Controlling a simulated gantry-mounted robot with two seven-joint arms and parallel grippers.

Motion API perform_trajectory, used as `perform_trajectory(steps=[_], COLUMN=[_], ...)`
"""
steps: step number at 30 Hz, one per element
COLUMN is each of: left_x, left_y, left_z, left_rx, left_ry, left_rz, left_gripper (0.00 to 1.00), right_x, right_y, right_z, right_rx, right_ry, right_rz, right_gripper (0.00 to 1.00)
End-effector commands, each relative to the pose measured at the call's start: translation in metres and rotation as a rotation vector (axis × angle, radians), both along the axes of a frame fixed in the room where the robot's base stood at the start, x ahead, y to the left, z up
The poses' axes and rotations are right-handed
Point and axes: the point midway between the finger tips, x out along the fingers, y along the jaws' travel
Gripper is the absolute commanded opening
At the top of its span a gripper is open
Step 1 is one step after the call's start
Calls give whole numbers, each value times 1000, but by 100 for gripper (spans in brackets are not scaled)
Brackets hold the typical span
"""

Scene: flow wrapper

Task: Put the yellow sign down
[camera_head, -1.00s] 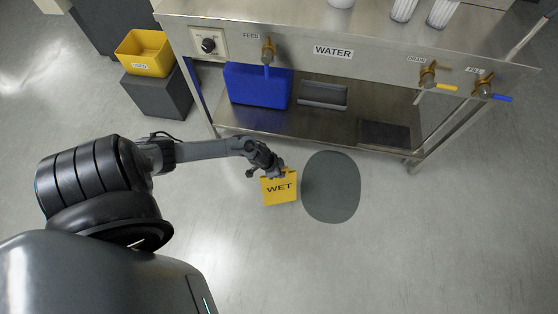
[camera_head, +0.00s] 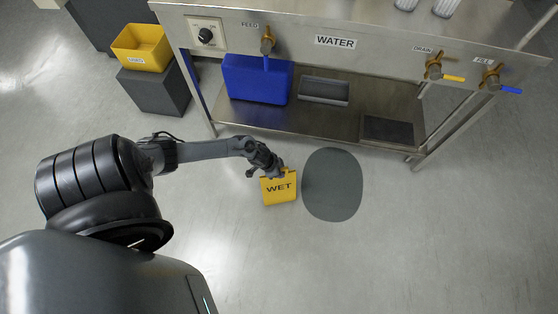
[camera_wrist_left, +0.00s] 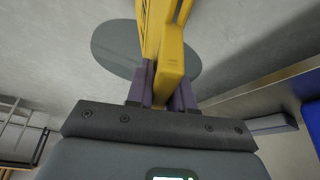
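The yellow sign (camera_head: 278,190), marked WET, is at the end of my left arm in the head view, just left of a dark grey oval patch on the floor. My left gripper (camera_head: 279,172) is at its top edge. In the left wrist view the sign (camera_wrist_left: 168,55) rises between the two fingers of the left gripper (camera_wrist_left: 162,85), which are closed on it. Whether the sign's lower edge touches the floor cannot be told. My right gripper is not in view.
The dark oval patch (camera_head: 332,184) lies on the floor. A steel bench (camera_head: 335,120) labelled WATER, with valves and a blue bin (camera_head: 257,80), stands behind. A yellow bin (camera_head: 141,47) sits on a grey block (camera_head: 157,90) at upper left. Front right floor is clear.

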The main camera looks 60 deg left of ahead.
Motion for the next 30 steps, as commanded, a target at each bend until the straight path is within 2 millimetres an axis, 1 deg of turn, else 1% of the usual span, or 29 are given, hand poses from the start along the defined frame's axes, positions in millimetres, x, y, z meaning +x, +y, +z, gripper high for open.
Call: perform_trajectory(steps=[1, 4, 5, 13, 17, 23, 30], left_x=[0, 0, 0, 0, -2, -11, -27], left_y=[0, 0, 0, 0, 0, 3, 7], left_z=[0, 0, 0, 0, 7, 33, 74], left_rx=[0, -1, -1, -1, -1, 1, 1], left_ry=[0, 0, 0, 1, 2, 2, 2], left_rz=[0, 0, 0, 0, 1, 0, 0], left_gripper=[29, 44, 47, 47, 47, 47, 47], right_x=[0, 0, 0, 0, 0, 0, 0], right_y=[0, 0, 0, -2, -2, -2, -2], right_z=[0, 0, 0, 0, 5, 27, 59], right_rx=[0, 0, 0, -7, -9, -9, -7], right_ry=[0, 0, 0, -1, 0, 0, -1], right_rz=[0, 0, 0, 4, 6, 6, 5], right_gripper=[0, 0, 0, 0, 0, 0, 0])
